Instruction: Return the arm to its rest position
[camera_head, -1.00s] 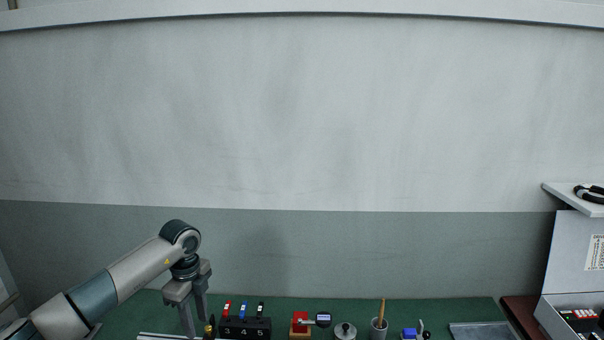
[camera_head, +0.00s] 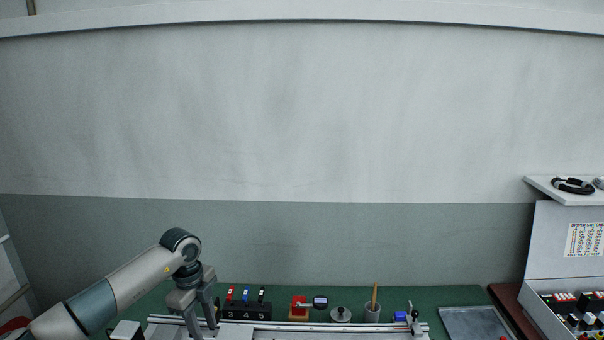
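My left gripper (camera_head: 203,324) comes in from the left and points down over the left end of a metal rail (camera_head: 330,327) on the green work surface. Its two fingers look apart, with no object visible between them; the lower tips are near the bottom edge of the picture. It is just left of the black holder (camera_head: 247,311) with the red, blue and black screwdrivers. My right gripper is not in view.
Along the back stand a red device (camera_head: 299,309), a small display (camera_head: 320,302), a round metal piece (camera_head: 340,314) and a cup (camera_head: 372,313). A grey tray (camera_head: 474,323) and an open case (camera_head: 560,270) are at the right. A shelf (camera_head: 545,184) holds a dark headset.

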